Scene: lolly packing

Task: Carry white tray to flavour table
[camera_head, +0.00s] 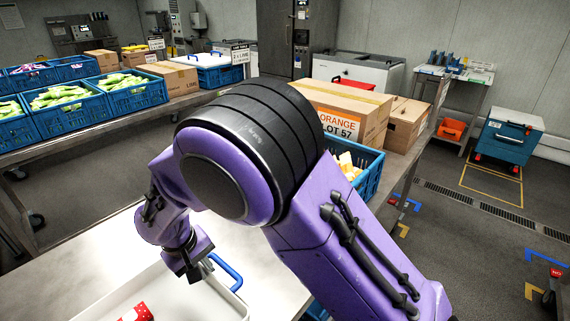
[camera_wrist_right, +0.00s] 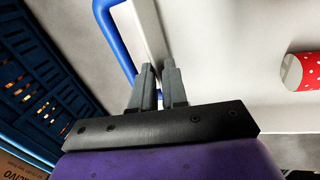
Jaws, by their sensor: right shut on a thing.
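The white tray (camera_head: 180,300) lies on the bare metal table at the bottom of the head view, partly cut off by the frame. A blue handle (camera_head: 226,271) is on its right end. A red item with white dots (camera_head: 138,313) is in the tray; it also shows in the wrist view (camera_wrist_right: 303,72). My right gripper (camera_head: 190,270) is at the tray's far edge beside the handle. In the wrist view its fingers (camera_wrist_right: 159,72) are shut on the white tray's wall, with the blue handle just left. My left gripper is not in view.
A long table on the left holds blue crates (camera_head: 66,103) of green fruit and boxes. Behind my arm, an orange-labelled box (camera_head: 347,110) and a blue crate (camera_head: 369,174) stand on another table. A blue chest (camera_head: 511,135) stands at right; floor there is mostly open.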

